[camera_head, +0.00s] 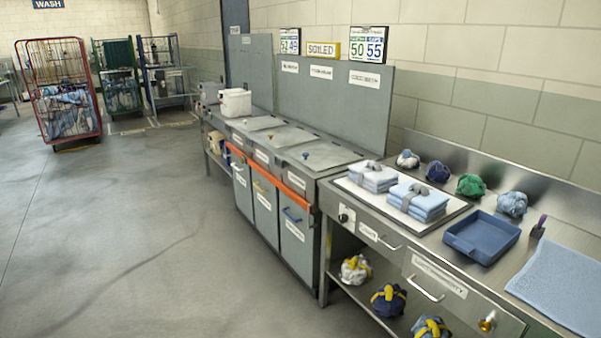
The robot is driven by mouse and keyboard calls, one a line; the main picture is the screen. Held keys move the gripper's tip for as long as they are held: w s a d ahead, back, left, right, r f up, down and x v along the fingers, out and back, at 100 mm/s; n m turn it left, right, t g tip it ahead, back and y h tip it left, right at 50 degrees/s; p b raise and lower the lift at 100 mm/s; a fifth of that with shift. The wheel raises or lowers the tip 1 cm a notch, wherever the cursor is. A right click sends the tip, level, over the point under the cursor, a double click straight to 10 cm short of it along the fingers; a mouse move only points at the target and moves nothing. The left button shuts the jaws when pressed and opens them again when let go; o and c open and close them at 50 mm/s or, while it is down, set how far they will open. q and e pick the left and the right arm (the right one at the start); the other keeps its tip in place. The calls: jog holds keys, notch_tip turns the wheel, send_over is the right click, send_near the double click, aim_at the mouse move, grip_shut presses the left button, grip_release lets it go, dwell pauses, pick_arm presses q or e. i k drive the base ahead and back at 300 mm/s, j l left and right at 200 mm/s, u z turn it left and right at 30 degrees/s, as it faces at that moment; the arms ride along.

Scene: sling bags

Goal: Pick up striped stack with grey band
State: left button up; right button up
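Two folded stacks lie side by side on a white board (352,187) on the steel counter. The farther stack (374,182) is pale, whitish-blue, with a grey band tied around it and a knot on top. The nearer stack (421,209) is light blue and also has a grey band with a knot on top. Stripes are too fine to make out clearly on either one; the farther one looks paler. Neither of my grippers shows in the head view.
A blue tray (481,238) and a light blue cloth (562,285) lie right of the stacks. Several tied bundles, including a green one (471,185), sit along the back ledge. Lidded bins (297,235) stand to the left. The floor (150,240) in front is clear.

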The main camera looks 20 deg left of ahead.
aim_at(376, 178)
jog(key=u, duration=0.2)
jog(key=z, duration=0.45)
jog(key=i+j+z, duration=0.15)
jog(key=j+z, duration=0.25)
jog(key=i+j+z, duration=0.1)
jog(key=j+z, duration=0.35)
jog(key=i+j+z, duration=0.1)
jog(key=j+z, duration=0.6)
jog(key=z, duration=0.15)
